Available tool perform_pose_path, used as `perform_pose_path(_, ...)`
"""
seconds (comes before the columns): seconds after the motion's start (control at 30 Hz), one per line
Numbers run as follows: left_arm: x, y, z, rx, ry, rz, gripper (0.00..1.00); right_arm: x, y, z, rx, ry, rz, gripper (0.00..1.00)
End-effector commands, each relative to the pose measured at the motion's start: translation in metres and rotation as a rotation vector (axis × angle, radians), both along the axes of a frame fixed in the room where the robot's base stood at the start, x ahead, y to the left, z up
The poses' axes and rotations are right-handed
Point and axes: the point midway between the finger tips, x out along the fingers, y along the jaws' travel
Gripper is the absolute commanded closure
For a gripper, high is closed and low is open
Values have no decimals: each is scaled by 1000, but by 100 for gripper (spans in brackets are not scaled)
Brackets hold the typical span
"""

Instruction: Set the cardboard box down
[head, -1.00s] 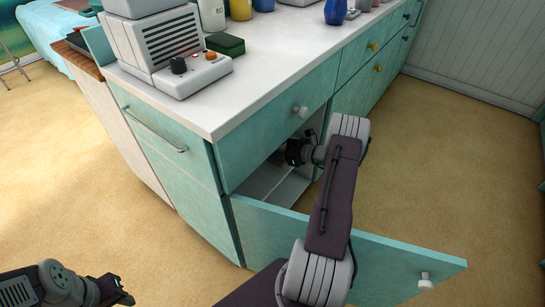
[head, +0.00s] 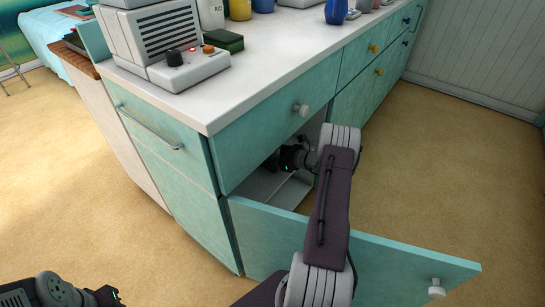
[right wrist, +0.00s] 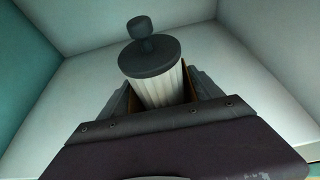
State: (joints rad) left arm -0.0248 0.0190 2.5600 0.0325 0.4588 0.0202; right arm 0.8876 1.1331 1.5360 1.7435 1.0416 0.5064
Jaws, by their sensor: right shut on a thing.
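My right arm reaches through an open cabinet door into the low cabinet, and its wrist shows in the head view (head: 292,157). Most of the box is hidden. My left gripper (head: 106,297) is at the lower left, partly cut off, away from the cabinet.
The open teal door (head: 350,250) stands out under my right arm. Pale cabinet walls (right wrist: 255,65) surround the right gripper closely. The white countertop (head: 250,90) above carries a grey appliance (head: 165,50), a green block (head: 223,41) and bottles. The floor at right is clear.

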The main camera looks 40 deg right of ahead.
Motion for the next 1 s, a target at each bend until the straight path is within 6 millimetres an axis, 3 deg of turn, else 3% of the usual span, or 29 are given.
perform_pose_path(0.13,0,0,-3,0,0,0,64,0,0,-3,0,-1,0,65)
perform_pose_path(0.17,0,0,-3,0,0,0,64,0,0,-3,0,0,0,23)
perform_pose_path(0.23,0,0,-2,0,0,0,64,0,0,-2,0,0,0,4)
perform_pose_path(0.6,0,0,4,0,0,0,64,-2,-1,4,0,0,-1,4)
perform_pose_path(1.0,0,0,50,0,0,0,64,-86,-26,42,0,0,-3,4)
